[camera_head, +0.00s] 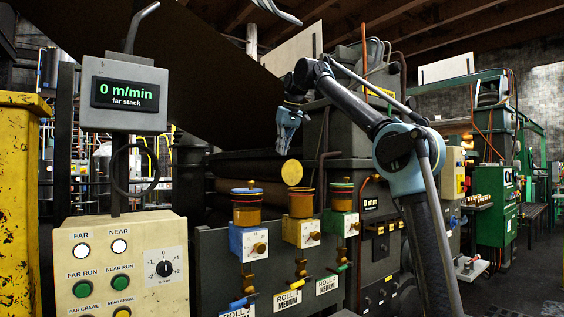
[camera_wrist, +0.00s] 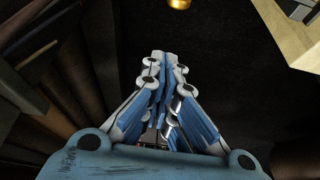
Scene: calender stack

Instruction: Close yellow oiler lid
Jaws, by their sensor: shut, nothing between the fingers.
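The yellow oiler (camera_head: 302,232) is the middle one of three on the machine front, with a brass cup (camera_head: 301,205) on top. Its round yellow lid (camera_head: 292,172) stands open and upright above the back of the cup. My gripper (camera_head: 281,146) hangs fingers down above and slightly left of the lid, apart from it. The fingers are shut and empty; in the wrist view the fingertips (camera_wrist: 166,58) meet. A small gold round part (camera_wrist: 179,3) shows at the top edge there; I cannot tell which part it is.
A blue oiler (camera_head: 249,242) on the left and a green oiler (camera_head: 342,222) on the right have lids down. Dark rollers (camera_head: 255,165) lie behind. A control panel (camera_head: 121,265) and speed display (camera_head: 125,93) stand at left. Dark floor is open at right.

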